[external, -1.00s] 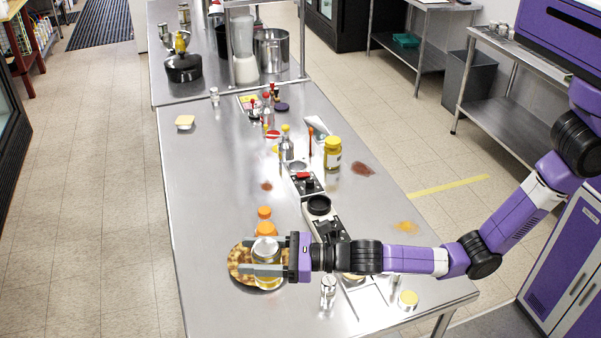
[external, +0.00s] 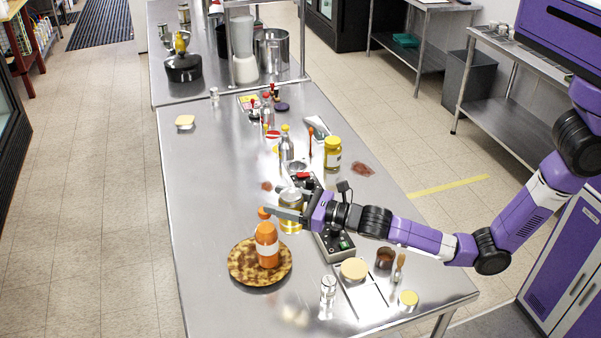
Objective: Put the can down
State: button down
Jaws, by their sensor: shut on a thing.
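The can (external: 291,226), silver-topped with a yellowish lower part, is upright in my gripper (external: 283,205). My gripper is shut on it, with one finger across its near side. The can is beyond the round brown mottled plate (external: 243,276), to the left of a grey and black device on the table. I cannot tell whether its base touches the steel table (external: 215,190). An orange bottle with a white band (external: 267,247) stands on the plate.
Another orange cap (external: 264,212) shows just left of my finger. A bottle (external: 286,146) and a yellow jar (external: 332,152) stand farther back. A glass shaker (external: 328,287) is at the front. The left side of the table is mostly clear.

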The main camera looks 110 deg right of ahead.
jog(key=s+d+r+m+g+h, duration=0.1)
jog(key=s+d+m+g+h, duration=0.15)
jog(key=s+d, duration=0.55)
jog(key=s+d+r+m+g+h, duration=0.1)
jog(key=s+d+m+g+h, duration=0.2)
jog(key=s, duration=0.9)
jog(key=s+d+r+m+g+h, duration=0.15)
jog(key=s+d+g, duration=0.35)
jog(key=s, duration=0.6)
jog(key=shift+m+t+y, duration=0.3)
jog(key=shift+m+t, duration=0.05)
jog(key=shift+m, duration=0.05)
jog(key=f+b, duration=0.1)
jog(key=f, duration=0.5)
jog(key=f+b, duration=0.2)
jog(key=f, duration=0.5)
jog(key=d+f+b, duration=0.1)
jog(key=f+b, duration=0.1)
jog(key=f, duration=0.4)
jog(key=shift+d+f, duration=0.1)
jog(key=shift+f, duration=0.3)
jog(key=shift+f+b, duration=0.1)
jog(key=shift+b, duration=0.2)
jog(key=shift+f, duration=0.1)
jog(key=shift+c, duration=2.1)
grip_release()
